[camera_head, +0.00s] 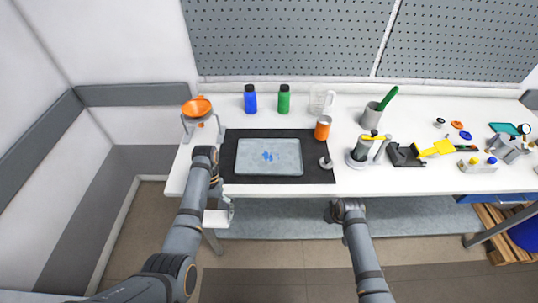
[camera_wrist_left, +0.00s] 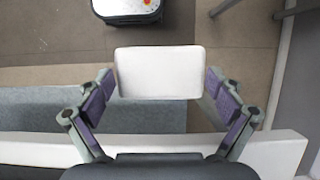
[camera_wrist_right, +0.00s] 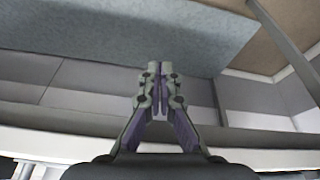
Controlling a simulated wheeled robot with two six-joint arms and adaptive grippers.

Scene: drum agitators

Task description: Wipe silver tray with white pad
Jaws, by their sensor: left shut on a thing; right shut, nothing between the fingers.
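The silver tray (camera_head: 286,163) lies flat on a black mat (camera_head: 229,169) on the white table, with a blue smear (camera_head: 267,156) near its middle. My left gripper (camera_head: 225,211) is shut on the white pad (camera_head: 214,218), off the table's front edge, to the left of and nearer than the tray. In the left wrist view the white pad (camera_wrist_left: 158,72) sits between the two fingers, with floor below it. My right gripper (camera_head: 332,212) is shut and empty in front of the table edge. Its closed fingers show in the right wrist view (camera_wrist_right: 160,80).
An orange funnel on a stand (camera_head: 197,108) is at the left. A blue bottle (camera_head: 250,99), a green bottle (camera_head: 284,99) and a clear jug (camera_head: 320,99) stand behind the mat. An orange cup (camera_head: 322,128) stands at the mat's right edge. Tools crowd the right side.

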